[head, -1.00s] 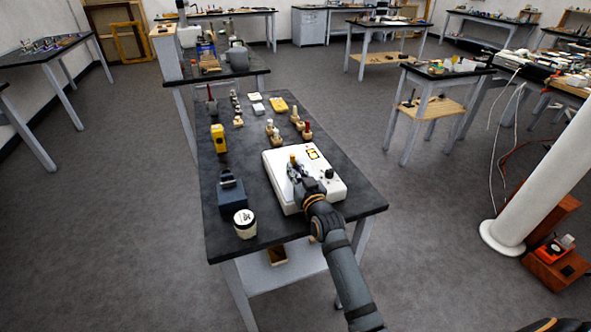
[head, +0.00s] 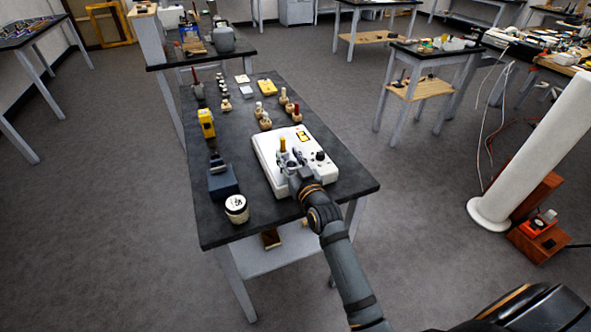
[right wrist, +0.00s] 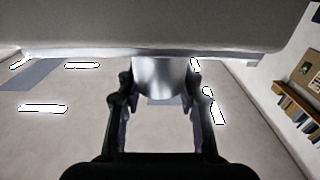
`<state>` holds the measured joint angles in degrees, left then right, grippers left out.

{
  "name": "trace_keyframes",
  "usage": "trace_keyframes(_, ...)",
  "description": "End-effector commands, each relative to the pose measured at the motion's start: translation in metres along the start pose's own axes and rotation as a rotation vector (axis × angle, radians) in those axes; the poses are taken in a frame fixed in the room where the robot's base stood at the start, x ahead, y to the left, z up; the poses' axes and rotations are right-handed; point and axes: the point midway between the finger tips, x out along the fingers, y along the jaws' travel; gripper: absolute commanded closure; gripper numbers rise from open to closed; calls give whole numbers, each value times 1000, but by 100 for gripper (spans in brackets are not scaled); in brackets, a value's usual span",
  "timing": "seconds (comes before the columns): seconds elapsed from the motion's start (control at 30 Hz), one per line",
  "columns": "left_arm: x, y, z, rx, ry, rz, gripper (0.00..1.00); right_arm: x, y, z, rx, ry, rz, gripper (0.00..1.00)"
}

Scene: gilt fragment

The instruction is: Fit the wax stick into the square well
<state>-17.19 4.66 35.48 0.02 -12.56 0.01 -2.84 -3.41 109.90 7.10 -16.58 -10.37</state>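In the right wrist view, the fingers (right wrist: 158,88) stand on either side of a silvery cylinder (right wrist: 160,72) under a pale slab, with narrow gaps visible. I cannot tell the square well; the gripper may hide it. My left gripper is not in view.
A jar (head: 236,208), blue block (head: 222,181) and yellow tool (head: 206,123) line the bench's left side. Bare bench top lies between them and the box.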

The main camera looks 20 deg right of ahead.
Motion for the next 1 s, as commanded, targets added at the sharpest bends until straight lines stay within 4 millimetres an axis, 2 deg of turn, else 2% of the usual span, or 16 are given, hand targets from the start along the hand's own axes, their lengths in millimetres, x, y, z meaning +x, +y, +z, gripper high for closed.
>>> trace_keyframes(0.03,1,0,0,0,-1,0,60,-16,-1,12,3,-26,-2,61)
trace_keyframes(0.2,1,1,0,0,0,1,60,-56,-2,10,5,-25,-3,61)
trace_keyframes(0.4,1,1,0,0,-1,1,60,-85,-2,7,3,-19,-2,61)
trace_keyframes(0.53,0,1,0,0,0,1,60,-90,-2,5,3,-15,-2,61)
trace_keyframes(1.0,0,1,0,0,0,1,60,-89,-2,4,2,-11,-1,61)
